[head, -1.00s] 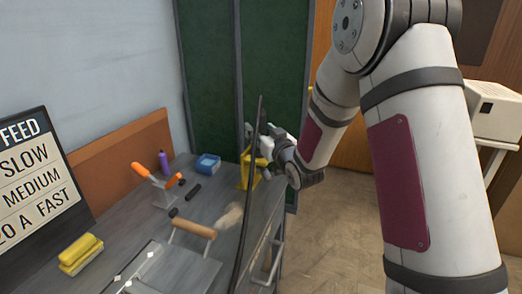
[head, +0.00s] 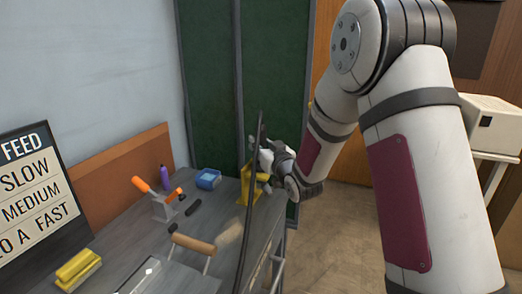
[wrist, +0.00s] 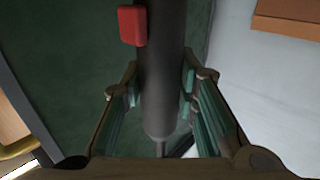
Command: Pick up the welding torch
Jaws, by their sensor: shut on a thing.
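The welding torch (wrist: 163,62) is a dark grey cylinder with a red trigger block on its left side in the wrist view. It runs down the middle of that view, between the two fingers of my gripper (wrist: 165,88), which is shut on it. In the head view my gripper (head: 268,162) is at the far right end of the workbench, by a yellow holder (head: 248,185). A long black cable (head: 246,215) passes in front of the gripper and hangs down past the bench; the torch body is mostly hidden there.
The grey workbench (head: 130,235) carries an orange-handled tool (head: 163,205), a purple bottle (head: 165,178), a blue box (head: 208,179), a wooden handle (head: 193,243) and a yellow block (head: 78,265). A feed sign (head: 35,190) stands left. Green panels (head: 210,90) rise behind. Open floor (head: 345,235) is at right.

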